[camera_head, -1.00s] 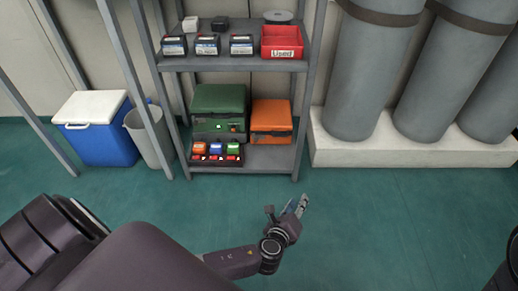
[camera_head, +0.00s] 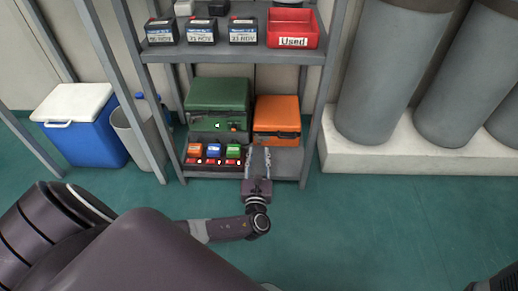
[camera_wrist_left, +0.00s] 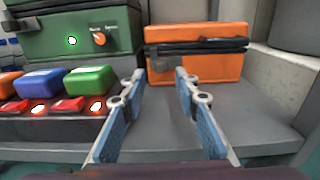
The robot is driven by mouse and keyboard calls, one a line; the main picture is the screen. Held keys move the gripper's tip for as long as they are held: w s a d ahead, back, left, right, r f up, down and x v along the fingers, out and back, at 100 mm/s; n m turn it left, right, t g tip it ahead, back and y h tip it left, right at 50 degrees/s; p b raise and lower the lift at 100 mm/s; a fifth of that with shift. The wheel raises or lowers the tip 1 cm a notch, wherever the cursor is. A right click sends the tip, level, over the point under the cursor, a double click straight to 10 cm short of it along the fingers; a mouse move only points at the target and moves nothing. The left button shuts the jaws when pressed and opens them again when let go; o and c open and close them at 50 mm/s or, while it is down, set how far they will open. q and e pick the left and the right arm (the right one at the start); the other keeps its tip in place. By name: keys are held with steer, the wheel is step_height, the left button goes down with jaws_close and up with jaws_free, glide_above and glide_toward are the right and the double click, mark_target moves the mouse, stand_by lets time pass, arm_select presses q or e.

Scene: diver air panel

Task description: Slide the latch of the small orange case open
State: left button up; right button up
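The small orange case (camera_head: 277,115) stands shut on the lower shelf, right of the green case. In the left wrist view the orange case (camera_wrist_left: 196,62) shows a dark band with a latch (camera_wrist_left: 222,43) along its front seam. My left gripper (camera_head: 259,152) is in front of the orange case, its fingers pointing at it. In the left wrist view my left gripper (camera_wrist_left: 158,78) has its two blue-padded fingers apart with nothing between them. They appear short of the case front.
A green case (camera_head: 217,103) stands left of the orange case. A tray with coloured blocks and lit red buttons (camera_head: 213,161) sits before it. The lower shelf (camera_head: 290,163) is bare in front of the orange case. A shelf post (camera_head: 320,110) stands at the right.

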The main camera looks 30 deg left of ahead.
mark_target(259, 155)
arm_select(q)
steer(key=b+x, duration=0.1)
steer(key=x, duration=0.2)
steer(key=shift+w+a+f+b, duration=0.15)
steer(key=shift+w+f+b, duration=0.05)
steer(key=shift+w+b, duration=0.1)
steer(key=shift+w+a+r, duration=0.15)
steer(key=shift+w, duration=0.1)
jaws_close()
